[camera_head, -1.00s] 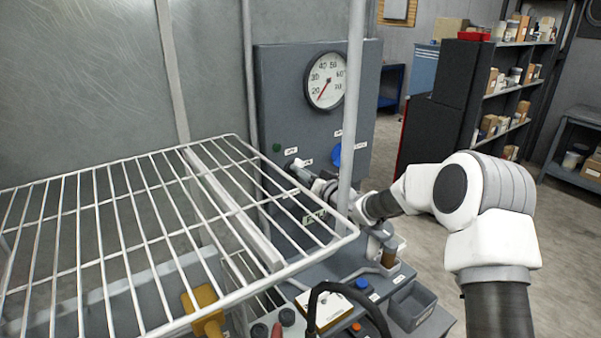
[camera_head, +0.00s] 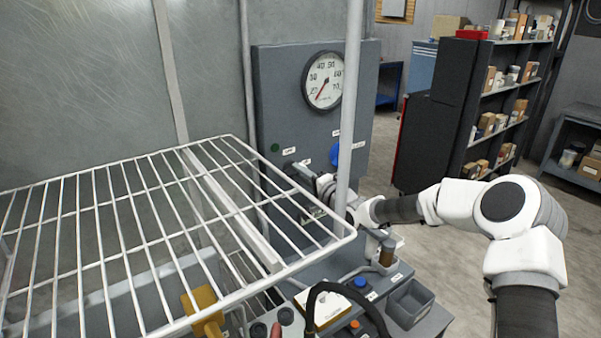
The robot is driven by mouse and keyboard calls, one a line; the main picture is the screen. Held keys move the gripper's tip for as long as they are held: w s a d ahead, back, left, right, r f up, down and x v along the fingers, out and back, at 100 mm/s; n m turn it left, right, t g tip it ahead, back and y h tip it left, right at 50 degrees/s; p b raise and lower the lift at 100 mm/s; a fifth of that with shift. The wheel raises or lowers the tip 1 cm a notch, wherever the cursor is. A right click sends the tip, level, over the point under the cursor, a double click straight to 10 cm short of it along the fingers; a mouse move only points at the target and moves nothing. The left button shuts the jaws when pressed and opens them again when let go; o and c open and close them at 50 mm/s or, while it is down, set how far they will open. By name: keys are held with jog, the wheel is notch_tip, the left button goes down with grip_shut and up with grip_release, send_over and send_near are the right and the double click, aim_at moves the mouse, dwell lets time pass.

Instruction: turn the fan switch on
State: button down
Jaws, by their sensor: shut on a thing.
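The grey control panel (camera_head: 268,92) stands at the middle back, with a round dial gauge (camera_head: 323,80), a green indicator (camera_head: 275,147), a blue knob (camera_head: 347,152) and small white labels. My gripper (camera_head: 297,171) is at the panel's lower front, just below the labels and left of the blue knob. It is shut on a small part there, apparently the fan switch. The fingers cover most of that part, so its position cannot be made out. The gauge needle points low and left.
A white wire rack (camera_head: 150,158) fills the left foreground, and a pale upright post (camera_head: 350,100) crosses in front of the panel. Below are a bench with a grey bin (camera_head: 410,303), a blue button (camera_head: 361,282) and a black hose. Shelves (camera_head: 455,100) stand back right.

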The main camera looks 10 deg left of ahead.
jog(key=shift+f+m, duration=0.1)
jog(key=shift+m, duration=0.9)
jog(key=c, duration=0.9)
grip_release()
jog(key=shift+o, duration=0.2)
jog(key=b+v, duration=0.1)
jog(key=v, duration=1.6)
jog(key=shift+b, duration=0.4)
jog(key=shift+s+d, duration=0.1)
jog(key=shift+s, duration=0.05)
jog(key=shift+f, duration=0.1)
